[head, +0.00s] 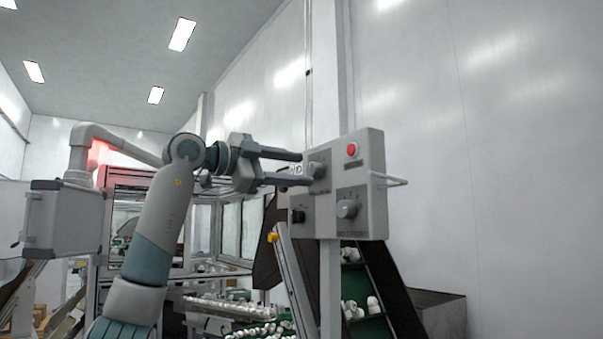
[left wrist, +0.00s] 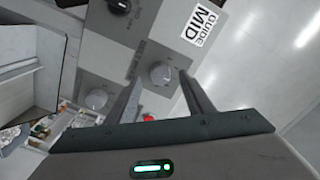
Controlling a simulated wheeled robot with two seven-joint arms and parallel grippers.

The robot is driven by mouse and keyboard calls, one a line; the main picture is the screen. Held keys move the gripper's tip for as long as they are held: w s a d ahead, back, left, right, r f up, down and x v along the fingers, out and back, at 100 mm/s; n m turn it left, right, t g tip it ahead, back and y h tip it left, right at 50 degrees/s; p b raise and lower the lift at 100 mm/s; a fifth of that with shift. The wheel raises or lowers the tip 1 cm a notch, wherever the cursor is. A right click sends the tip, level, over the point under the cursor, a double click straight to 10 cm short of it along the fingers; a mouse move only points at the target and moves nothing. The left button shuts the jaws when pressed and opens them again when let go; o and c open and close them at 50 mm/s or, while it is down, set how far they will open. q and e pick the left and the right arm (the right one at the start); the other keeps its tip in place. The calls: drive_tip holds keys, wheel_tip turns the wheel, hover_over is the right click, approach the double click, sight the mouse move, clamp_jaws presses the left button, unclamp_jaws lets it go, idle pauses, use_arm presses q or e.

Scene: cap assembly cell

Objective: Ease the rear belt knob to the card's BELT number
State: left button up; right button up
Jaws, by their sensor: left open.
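A grey control box (head: 372,190) on a post carries several dials. One round grey knob (head: 317,170) sits by my left gripper (head: 306,169); in the left wrist view this knob (left wrist: 160,73) lies between the two open fingertips (left wrist: 160,81). The fingers are apart, and I cannot tell whether either touches it. A second grey knob (head: 347,208) is lower on the box, with a black knob (head: 298,215) beside it. A white card (left wrist: 203,20) reads GUIDE MID; no BELT number is visible on it. The dial labels are too blurred to read surely.
A red button (head: 351,150) is on the box's upper part, and a bar handle (head: 390,180) juts from its right side. Below are a green-cleated conveyor (head: 372,325) with white caps and a yellow-tipped rail (head: 272,237). The wall side at right is open.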

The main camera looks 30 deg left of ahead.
use_arm(q)
drive_tip(key=b+v, duration=0.3)
drive_tip(key=v, duration=1.2)
use_arm(e)
drive_tip(key=shift+s+d+f+g+h, duration=0.15)
drive_tip(key=shift+d+f+g+h, duration=0.25)
drive_tip(key=shift+d+f+g, duration=0.55)
use_arm(q)
drive_tip(key=shift+a, duration=0.1)
drive_tip(key=shift+f, duration=0.1)
